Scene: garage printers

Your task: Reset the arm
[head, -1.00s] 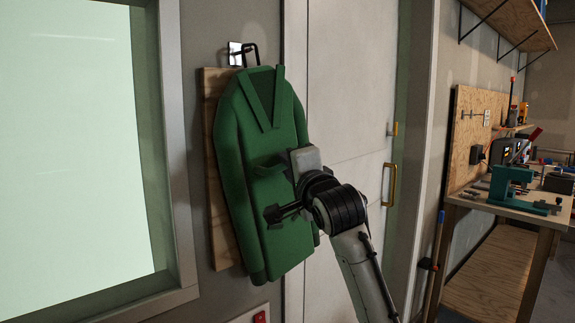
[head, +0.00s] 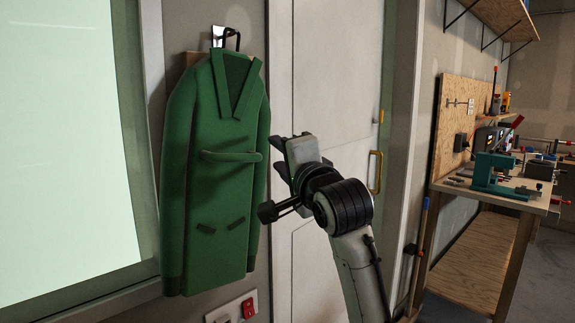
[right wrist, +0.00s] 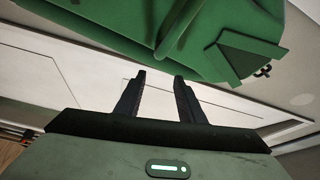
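My right gripper (head: 290,143) is in front of the white door, just right of the green jacket (head: 220,190). In the right wrist view, its two dark fingers (right wrist: 159,77) stand apart with nothing between them, so it is open. The jacket hangs upright from a wall hook (head: 231,38). It also fills the top of the right wrist view (right wrist: 195,28), beyond the fingertips; I cannot tell how near it is. My left gripper is not in view.
The white door (head: 325,75) with a brass handle (head: 375,172) is behind my right arm. A red wall switch (head: 249,308) is below the jacket. A workbench (head: 520,200) with a teal machine (head: 493,172) stands at the right. A bright window (head: 60,150) is at the left.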

